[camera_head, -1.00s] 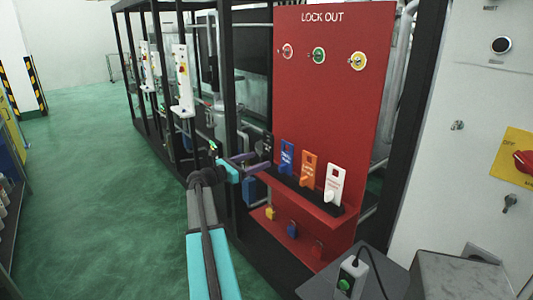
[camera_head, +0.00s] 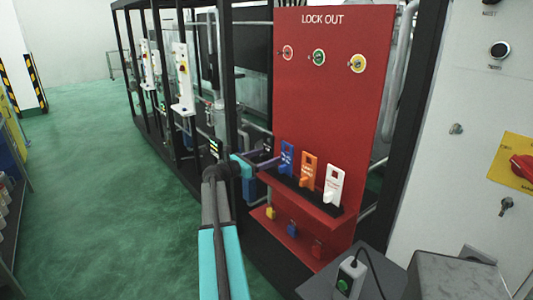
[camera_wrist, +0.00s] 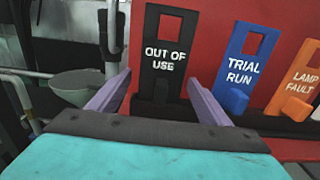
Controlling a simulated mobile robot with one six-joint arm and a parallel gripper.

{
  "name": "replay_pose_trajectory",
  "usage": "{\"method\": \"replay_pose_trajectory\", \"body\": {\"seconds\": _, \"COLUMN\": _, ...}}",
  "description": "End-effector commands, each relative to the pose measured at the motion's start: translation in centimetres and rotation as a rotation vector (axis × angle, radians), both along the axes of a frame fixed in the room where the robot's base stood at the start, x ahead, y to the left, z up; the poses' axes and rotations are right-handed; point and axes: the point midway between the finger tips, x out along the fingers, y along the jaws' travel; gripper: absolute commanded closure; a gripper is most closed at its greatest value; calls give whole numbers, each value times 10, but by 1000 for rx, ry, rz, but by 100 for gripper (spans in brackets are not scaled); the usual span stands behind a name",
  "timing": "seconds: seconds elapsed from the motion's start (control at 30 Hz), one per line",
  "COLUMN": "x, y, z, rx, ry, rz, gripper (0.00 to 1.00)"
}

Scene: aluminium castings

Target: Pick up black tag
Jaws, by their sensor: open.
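The black tag (camera_wrist: 163,58), lettered "OUT OF USE" and with a square hole at its top, stands upright on a dark ledge against the red board in the wrist view. My gripper (camera_wrist: 158,77) is open in front of it, one purple finger to each side of the tag's lower part. The tag is not held. In the head view my gripper (camera_head: 262,164) is at the left end of the board's shelf, and the black tag is hard to make out behind it.
A blue tag (camera_wrist: 242,66) stands close right of my right finger, then an orange tag (camera_wrist: 300,80). A white tag (camera_head: 333,186) is farther right. The red lockout board (camera_head: 330,100) rises behind. A black frame post (camera_head: 229,80) stands left of the board.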

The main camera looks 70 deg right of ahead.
Motion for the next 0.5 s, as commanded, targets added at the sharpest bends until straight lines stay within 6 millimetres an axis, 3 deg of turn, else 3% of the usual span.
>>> {"method": "replay_pose_trajectory", "body": {"seconds": 0.2, "x": -12, "y": -22, "z": 1, "rx": 1, "ry": 2, "rz": -1, "gripper": 28}}
{"method": "replay_pose_trajectory", "body": {"seconds": 0.5, "x": -15, "y": -25, "z": 0, "rx": 1, "ry": 1, "rz": -1, "gripper": 28}}
